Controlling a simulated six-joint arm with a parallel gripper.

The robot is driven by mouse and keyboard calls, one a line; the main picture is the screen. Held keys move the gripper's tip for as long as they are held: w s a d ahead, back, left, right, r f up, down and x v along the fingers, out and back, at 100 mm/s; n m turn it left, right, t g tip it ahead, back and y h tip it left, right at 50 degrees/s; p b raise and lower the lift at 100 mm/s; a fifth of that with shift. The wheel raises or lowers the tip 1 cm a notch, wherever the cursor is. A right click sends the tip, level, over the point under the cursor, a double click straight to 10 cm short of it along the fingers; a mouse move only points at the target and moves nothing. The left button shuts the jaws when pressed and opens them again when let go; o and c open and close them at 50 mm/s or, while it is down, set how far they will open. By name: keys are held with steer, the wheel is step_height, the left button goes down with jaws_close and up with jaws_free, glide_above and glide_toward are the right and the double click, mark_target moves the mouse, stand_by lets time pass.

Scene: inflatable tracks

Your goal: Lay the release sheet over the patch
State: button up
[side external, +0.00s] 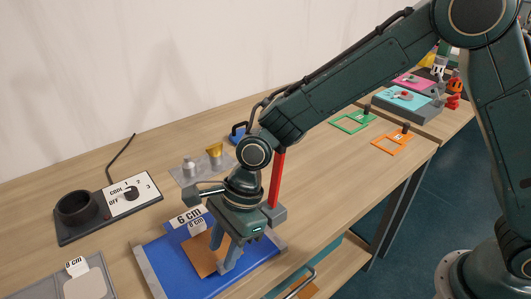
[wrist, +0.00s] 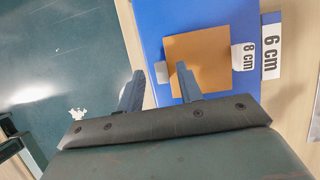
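A brown-orange square sheet (side external: 200,255) with an "8 cm" tag lies on the blue sheet (side external: 172,262), which appears flat on the bench. I take the brown square to be the release sheet; no patch shows under it. It also shows in the wrist view (wrist: 200,58), with its "8 cm" tag (wrist: 244,57) at its right edge. My gripper (side external: 224,255) is low over the brown sheet's near side. I cannot tell whether a fingertip touches the sheet.
A "6 cm" tag (side external: 187,215) stands at the blue sheet's back edge. A grey tray (side external: 104,266) with a pale square is at bottom left. A heater box with a dial (side external: 128,197) stands behind. A red post (side external: 276,178) rises beside my wrist. Green (side external: 352,121) and orange frames (side external: 390,143) lie right.

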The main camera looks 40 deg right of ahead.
steer(key=shift+r, duration=0.1)
steer(key=shift+r, duration=0.45)
steer(key=v, duration=1.2)
steer(key=shift+d, duration=0.1)
